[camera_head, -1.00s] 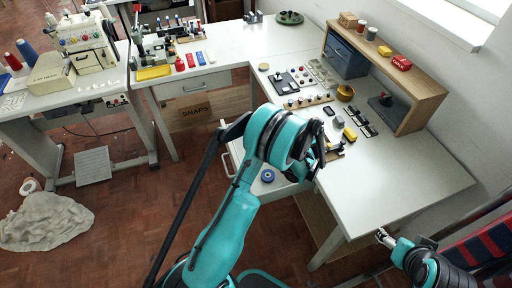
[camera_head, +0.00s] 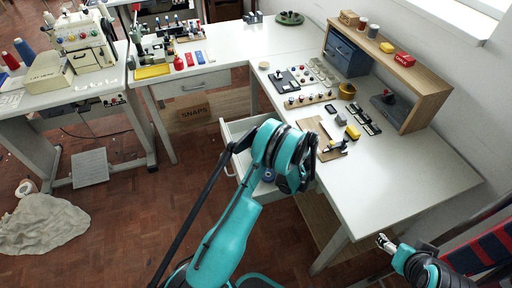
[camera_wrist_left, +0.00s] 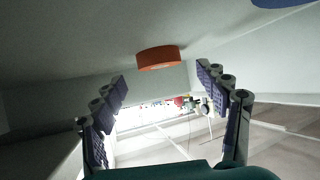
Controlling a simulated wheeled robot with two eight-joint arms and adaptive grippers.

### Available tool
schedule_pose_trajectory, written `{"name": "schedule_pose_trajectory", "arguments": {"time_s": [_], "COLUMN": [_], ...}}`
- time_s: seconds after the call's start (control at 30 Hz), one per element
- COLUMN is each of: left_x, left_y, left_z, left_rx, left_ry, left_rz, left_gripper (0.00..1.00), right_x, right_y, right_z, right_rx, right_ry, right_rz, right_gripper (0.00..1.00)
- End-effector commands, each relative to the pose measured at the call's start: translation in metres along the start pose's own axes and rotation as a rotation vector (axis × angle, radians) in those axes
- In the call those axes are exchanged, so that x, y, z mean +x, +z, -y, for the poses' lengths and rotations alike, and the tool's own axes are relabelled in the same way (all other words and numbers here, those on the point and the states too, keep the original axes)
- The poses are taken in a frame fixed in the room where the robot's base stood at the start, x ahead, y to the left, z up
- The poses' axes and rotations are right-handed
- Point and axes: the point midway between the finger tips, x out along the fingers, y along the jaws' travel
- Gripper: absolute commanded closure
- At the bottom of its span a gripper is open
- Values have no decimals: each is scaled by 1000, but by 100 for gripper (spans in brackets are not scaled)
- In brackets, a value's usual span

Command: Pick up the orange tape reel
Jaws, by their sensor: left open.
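The orange tape reel (camera_wrist_left: 159,58) shows in the left wrist view, lying in a pale open drawer, ahead of and between the fingers of my left gripper (camera_wrist_left: 162,80). The gripper is open and empty, and the reel is apart from the fingers. In the head view the reel is hidden behind my left arm, and the left gripper's fingers are mostly hidden below the wrist. My right gripper (camera_head: 386,243) is at the lower right, off the table's front edge; its jaws are too small to judge.
The open drawer (camera_head: 232,128) juts out from under the white table (camera_head: 400,180). A wooden board (camera_head: 318,128) with small tools lies on the table above the drawer. The table's right part is clear.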

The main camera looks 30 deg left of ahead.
Motion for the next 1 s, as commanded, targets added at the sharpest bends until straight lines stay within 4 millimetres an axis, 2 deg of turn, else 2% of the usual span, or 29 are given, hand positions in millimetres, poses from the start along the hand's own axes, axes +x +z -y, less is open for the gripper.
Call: {"name": "schedule_pose_trajectory", "arguments": {"time_s": [0.2, 0.47, 0.6, 0.67, 1.0], "left_x": [35, 38, 38, 38, 37], "left_y": [2, 0, 0, 0, -1], "left_z": [1, 0, 0, 0, 0], "left_rx": [-2, 0, 0, 0, -1], "left_ry": [-2, 1, 0, 0, 0], "left_rz": [0, 0, 0, 0, 0], "left_gripper": [26, 26, 63, 75, 76], "right_x": [12, 12, 12, 12, 11], "right_y": [9, 8, 8, 8, 8], "right_z": [0, 0, 0, 0, 0], "right_rx": [0, 0, 0, 0, 0], "right_ry": [0, 0, 0, 0, 0], "right_rz": [0, 0, 0, 0, 0], "right_gripper": [29, 29, 29, 29, 29]}}
